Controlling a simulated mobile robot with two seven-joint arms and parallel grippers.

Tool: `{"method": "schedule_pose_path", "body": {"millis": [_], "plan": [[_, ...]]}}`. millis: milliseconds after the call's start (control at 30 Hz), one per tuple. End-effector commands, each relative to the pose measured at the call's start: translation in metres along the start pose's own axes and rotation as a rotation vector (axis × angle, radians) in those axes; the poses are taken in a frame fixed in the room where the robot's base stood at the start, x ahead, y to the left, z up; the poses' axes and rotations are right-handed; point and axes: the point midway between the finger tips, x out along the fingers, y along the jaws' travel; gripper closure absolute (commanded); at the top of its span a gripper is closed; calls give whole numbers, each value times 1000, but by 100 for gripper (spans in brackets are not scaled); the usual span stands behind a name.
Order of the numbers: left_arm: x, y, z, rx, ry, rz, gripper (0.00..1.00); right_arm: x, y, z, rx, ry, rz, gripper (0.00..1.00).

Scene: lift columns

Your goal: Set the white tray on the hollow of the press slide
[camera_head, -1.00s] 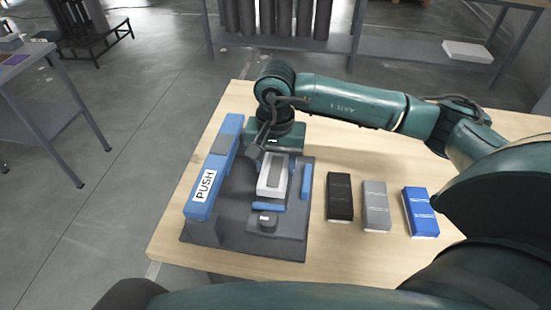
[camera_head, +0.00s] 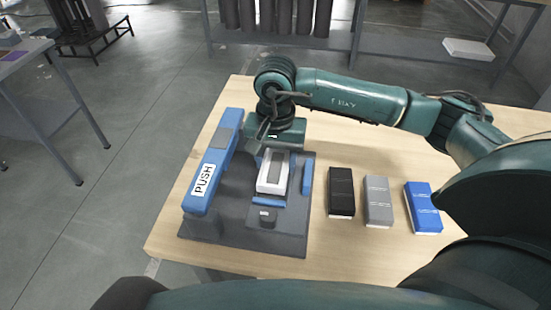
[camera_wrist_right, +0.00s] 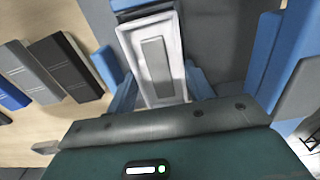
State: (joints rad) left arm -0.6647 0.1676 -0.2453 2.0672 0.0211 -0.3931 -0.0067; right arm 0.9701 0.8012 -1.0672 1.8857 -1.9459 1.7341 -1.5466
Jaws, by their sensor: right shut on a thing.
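The white tray (camera_head: 270,187), with a grey strip along its middle, is at the grey press slide (camera_head: 280,218), behind a blue bar. It also shows in the right wrist view (camera_wrist_right: 165,98). My right gripper (camera_head: 275,148) is over its far end; in the wrist view its blue fingers (camera_wrist_right: 162,88) are shut on the tray's two sides. The tray covers the hollow, and I cannot tell whether it rests in it or is just above. The slide has a dark knob (camera_head: 264,217) in front. My left gripper is not in view.
A blue press arm marked PUSH (camera_head: 203,180) stands left of the tray on the dark base (camera_head: 230,235). A blue guide (camera_head: 307,177) is at the right. Black (camera_head: 341,190), grey (camera_head: 378,198) and blue (camera_head: 422,206) boxes lie further right on the wooden table (camera_head: 330,240).

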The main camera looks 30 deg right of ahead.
Motion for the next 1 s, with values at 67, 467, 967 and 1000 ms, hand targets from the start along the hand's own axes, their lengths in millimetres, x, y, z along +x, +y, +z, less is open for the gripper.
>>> {"method": "schedule_pose_path", "body": {"millis": [67, 467, 967, 1000], "plan": [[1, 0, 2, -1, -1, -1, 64, 0, 0, 0, 0, 0, 0, 71], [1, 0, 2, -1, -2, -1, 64, 0, 0, 0, 0, 0, 0, 71], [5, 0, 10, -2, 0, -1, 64, 8, 0, 0, 0, 0, 0, 71], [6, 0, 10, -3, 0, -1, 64, 8, 0, 0, 0, 0, 0, 71]]}}
